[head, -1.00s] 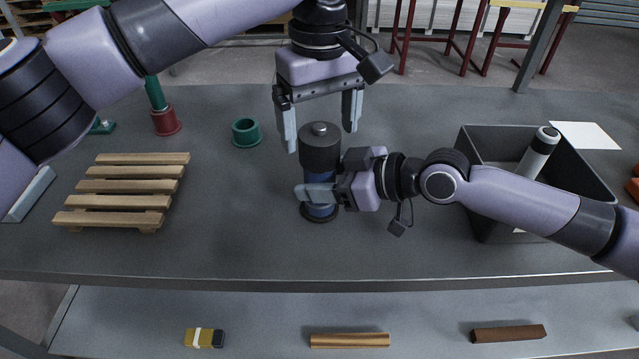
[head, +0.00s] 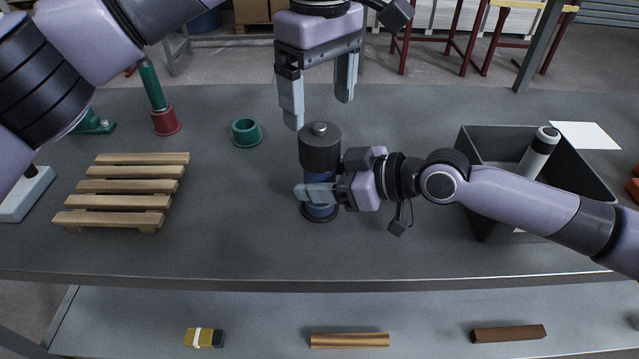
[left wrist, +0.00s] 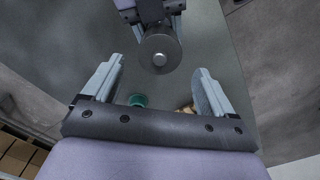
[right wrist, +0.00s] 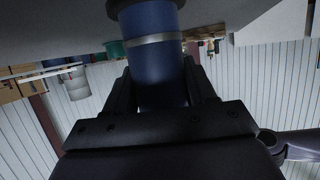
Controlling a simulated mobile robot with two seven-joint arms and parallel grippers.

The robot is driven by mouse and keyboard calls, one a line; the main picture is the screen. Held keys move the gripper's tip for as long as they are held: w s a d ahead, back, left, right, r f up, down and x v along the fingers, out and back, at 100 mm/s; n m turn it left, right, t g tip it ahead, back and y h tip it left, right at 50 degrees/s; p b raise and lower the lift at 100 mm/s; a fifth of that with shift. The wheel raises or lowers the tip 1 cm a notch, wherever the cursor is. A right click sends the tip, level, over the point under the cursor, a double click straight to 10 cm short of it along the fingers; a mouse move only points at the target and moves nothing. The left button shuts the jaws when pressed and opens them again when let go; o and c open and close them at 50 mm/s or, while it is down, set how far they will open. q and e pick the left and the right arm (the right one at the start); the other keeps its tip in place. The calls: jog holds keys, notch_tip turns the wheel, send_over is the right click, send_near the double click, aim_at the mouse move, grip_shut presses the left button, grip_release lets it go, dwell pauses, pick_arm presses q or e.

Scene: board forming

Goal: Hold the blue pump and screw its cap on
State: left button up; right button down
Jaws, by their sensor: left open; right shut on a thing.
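The blue pump (head: 319,211) stands upright on the table near its middle, and it shows in the right wrist view (right wrist: 156,62). My right gripper (head: 318,192) is shut on its blue body from the right. The dark grey cap (head: 319,153) sits on top of the pump, with a small light knob at its centre; it also shows from above in the left wrist view (left wrist: 159,55). I cannot tell how tightly it is seated. My left gripper (head: 319,108) is open and empty above and slightly behind the cap, fingers pointing down, apart from it.
A wooden pallet (head: 125,202) lies at the left. A green ring (head: 246,133) and a red base with a green post (head: 166,122) stand behind it. A grey bin (head: 479,178) with a white-and-black bottle (head: 539,150) is at the right. The table front is clear.

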aim_at(320, 133)
pick_arm(q)
notch_tip(320, 133, down, 8)
jog(key=shift+f, duration=0.1)
dwell(0.6)
jog(key=c, duration=1.1)
jog(key=shift+o, duration=0.2)
jog(key=shift+m, duration=1.7)
